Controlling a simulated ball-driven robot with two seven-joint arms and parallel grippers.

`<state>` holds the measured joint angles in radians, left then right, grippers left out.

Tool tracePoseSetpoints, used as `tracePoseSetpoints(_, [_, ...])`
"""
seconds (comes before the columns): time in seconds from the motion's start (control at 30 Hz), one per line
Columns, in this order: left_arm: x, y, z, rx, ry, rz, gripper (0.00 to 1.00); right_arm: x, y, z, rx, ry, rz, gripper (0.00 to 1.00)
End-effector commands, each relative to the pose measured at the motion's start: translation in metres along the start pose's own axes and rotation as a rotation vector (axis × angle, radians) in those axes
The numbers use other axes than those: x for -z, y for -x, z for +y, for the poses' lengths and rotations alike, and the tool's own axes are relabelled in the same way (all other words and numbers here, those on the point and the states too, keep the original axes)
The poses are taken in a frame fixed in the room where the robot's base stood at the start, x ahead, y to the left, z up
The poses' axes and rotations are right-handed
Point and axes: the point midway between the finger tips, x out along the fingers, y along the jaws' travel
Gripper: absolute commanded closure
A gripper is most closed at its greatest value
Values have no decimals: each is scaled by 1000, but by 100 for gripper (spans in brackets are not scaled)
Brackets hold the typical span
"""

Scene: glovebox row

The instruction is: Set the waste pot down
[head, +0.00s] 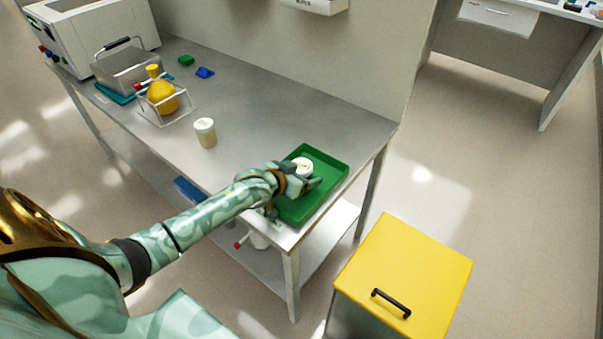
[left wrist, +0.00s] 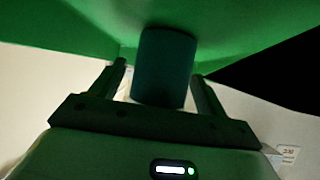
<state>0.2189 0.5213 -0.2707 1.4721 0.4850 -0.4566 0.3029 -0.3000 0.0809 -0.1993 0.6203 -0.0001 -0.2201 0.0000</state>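A pot with a white lid (head: 303,165) is upright at the green tray (head: 333,164) on the bench's near right end. My left gripper (head: 308,182) is around this pot and partly hides its body. In the left wrist view the pot is a dark cylinder (left wrist: 165,65) between the two fingers (left wrist: 159,80), with the green tray behind it. A narrow strip shows between the left-hand finger and the pot, and I cannot tell whether the fingers press on it. The pot's base is hidden in the head view. My right gripper is not in view.
A similar white-lidded pot (head: 205,133) stands mid-bench. A yellow flask (head: 161,95) in a wire frame, a grey box (head: 126,70) and small green (head: 186,60) and blue (head: 205,72) items are further left. A yellow-lidded bin (head: 405,270) stands on the floor at right.

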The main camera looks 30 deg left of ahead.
Motion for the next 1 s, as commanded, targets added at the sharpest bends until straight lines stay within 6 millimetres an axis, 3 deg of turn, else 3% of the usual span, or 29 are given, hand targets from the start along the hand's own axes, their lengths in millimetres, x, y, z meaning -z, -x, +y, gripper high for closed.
tracePoseSetpoints(0.17, [2,1,0,0,0,0,25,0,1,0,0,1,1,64])
tracePoseSetpoints(0.27, [5,13,0,0,-1,0,25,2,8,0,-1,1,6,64])
tracePoseSetpoints(0.7, [5,108,0,0,0,-1,25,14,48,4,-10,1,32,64])
tracePoseSetpoints(1.0, [2,122,0,0,0,0,25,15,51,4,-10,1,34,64])
